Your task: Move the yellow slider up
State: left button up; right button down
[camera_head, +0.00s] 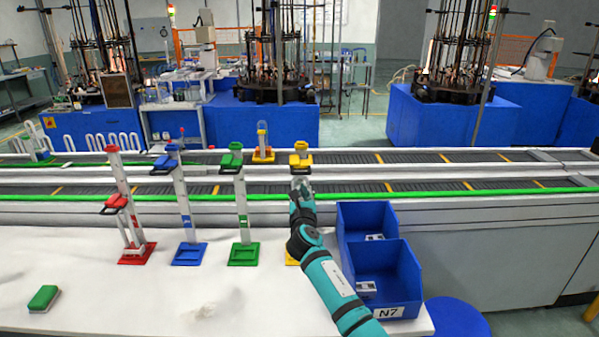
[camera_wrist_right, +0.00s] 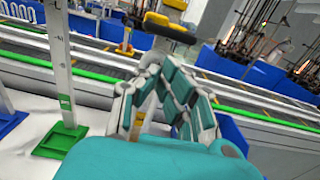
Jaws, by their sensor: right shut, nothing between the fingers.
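The yellow slider (camera_head: 301,160) sits high on its upright stand, just below the yellow cap, with a dark handle on its front. In the right wrist view the yellow slider (camera_wrist_right: 165,20) and its dark handle show at the top, beyond the fingers. My right gripper (camera_head: 299,184) is shut and empty, just below the handle and in front of the stand's post. I cannot tell if it touches the handle. The gripper and arm hide most of the post and base. The fingers also show in the right wrist view (camera_wrist_right: 163,70). My left gripper is not in view.
To the left stand the green (camera_head: 243,253), blue (camera_head: 189,253) and red (camera_head: 137,253) slider stands; the red slider is lower. Blue bins (camera_head: 385,262) are close right of my arm. A conveyor (camera_head: 420,187) runs behind. A green-topped block (camera_head: 43,298) lies front left.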

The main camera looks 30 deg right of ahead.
jog(key=p+v, duration=0.3)
jog(key=v, duration=0.3)
jog(key=shift+s, duration=0.25)
jog(key=shift+a, duration=0.1)
